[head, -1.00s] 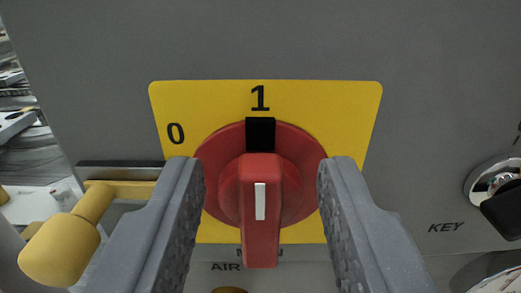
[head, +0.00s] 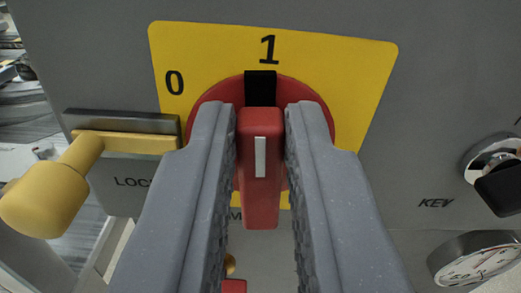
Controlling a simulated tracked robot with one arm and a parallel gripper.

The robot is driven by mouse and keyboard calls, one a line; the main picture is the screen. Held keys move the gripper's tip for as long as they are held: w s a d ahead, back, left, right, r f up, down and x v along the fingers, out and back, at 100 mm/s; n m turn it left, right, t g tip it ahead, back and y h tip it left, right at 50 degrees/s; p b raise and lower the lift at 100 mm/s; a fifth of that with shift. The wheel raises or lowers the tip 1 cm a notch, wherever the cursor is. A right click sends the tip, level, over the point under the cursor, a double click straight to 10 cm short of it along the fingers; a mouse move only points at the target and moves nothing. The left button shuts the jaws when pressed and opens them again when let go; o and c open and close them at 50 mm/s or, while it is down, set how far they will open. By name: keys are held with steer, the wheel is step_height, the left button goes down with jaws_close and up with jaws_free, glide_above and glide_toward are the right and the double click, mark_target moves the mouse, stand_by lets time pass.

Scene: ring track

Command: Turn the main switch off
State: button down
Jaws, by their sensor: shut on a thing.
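The main switch is a red rotary knob (head: 260,210) on a yellow plate (head: 345,75) marked 0 at the upper left and 1 at the top. Its grip bar stands upright, with a white line down the front. The black mark at the top of the red disc lines up with 1. My gripper (head: 262,140) is shut on the grip bar, one grey finger on each side. The fingers hide the sides and lower part of the red disc and part of the lettering below it.
A yellow lever handle (head: 45,198) sticks out at the left, close to my left finger. At the right are a key switch (head: 492,165) labelled KEY and a round gauge (head: 478,260). A small red part (head: 233,286) shows at the bottom. The grey panel above the plate is bare.

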steer(key=f+n+b, duration=0.1)
steer(key=n+b, duration=0.4)
steer(key=a+f+n+b, duration=0.1)
steer(key=n+b, duration=0.5)
steer(key=a+f+n+b, duration=0.1)
steer(key=n+b, duration=0.5)
steer(key=shift+a, duration=0.2)
stand_by(0.5)
steer(key=c, duration=1.4)
jaws_free()
steer(key=shift+r, duration=0.15)
steer(key=s+p, duration=0.3)
steer(key=s, duration=1)
steer(key=shift+s, duration=0.35)
